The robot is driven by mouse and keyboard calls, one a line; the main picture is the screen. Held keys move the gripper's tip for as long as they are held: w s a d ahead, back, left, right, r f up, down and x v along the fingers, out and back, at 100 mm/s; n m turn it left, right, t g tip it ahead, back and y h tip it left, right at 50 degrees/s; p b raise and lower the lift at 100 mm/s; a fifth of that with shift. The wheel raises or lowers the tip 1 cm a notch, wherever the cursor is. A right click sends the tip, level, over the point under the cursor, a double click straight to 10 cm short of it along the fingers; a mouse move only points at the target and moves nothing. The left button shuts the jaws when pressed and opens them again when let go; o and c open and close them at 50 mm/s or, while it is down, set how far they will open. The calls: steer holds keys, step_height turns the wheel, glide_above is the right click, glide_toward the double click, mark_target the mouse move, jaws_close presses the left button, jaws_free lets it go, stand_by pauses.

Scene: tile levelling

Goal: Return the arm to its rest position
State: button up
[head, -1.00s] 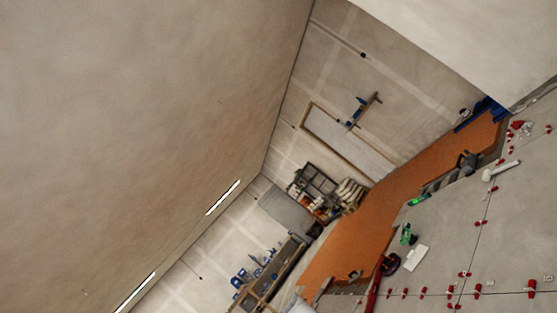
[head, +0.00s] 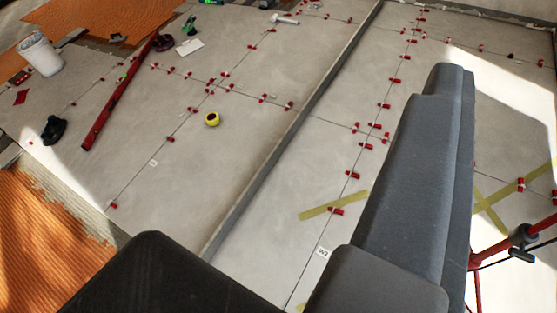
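My gripper is not in view; no fingertips show in the head view. Large dark grey parts of my own body fill the lower middle and right of the view and hide some of the floor behind them. The camera looks down at a floor of large grey tiles (head: 245,75). I cannot tell from this view what my gripper holds, if anything.
Red levelling clips (head: 384,105) line the joints. A yellow tape measure (head: 212,119), red level (head: 118,100), white bucket (head: 40,54) and white tool (head: 285,19) lie around. A red tripod (head: 490,250) stands at right. Orange adhesive (head: 40,235) covers the left.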

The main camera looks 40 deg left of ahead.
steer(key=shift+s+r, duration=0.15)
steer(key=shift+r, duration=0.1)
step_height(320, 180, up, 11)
steer(key=p, duration=1.1)
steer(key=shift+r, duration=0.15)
